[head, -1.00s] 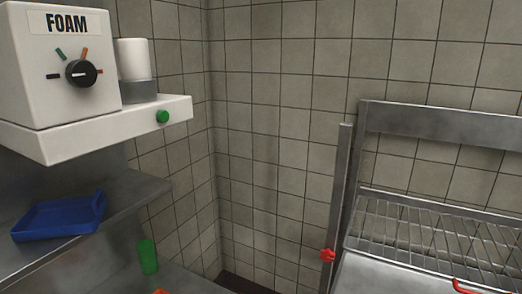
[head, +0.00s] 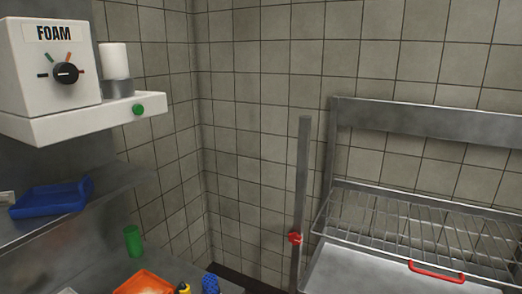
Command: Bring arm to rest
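Neither of my arms nor grippers shows in the head view. A white foam machine (head: 45,110) labelled FOAM, with a black dial (head: 65,73) and a green button (head: 138,110), hangs at upper left. A white cylinder in a grey holder (head: 115,66) stands on its ledge. A blue tray (head: 50,199) lies on the metal shelf (head: 125,183) below. A green cylinder (head: 133,241) stands on the lower counter.
A wire rack (head: 420,226) sits at right over a metal surface with a red handle (head: 436,272). A metal post (head: 301,180) with a red knob (head: 295,238) stands left of it. A tiled wall closes the back. A dark gap (head: 245,277) separates counter and rack.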

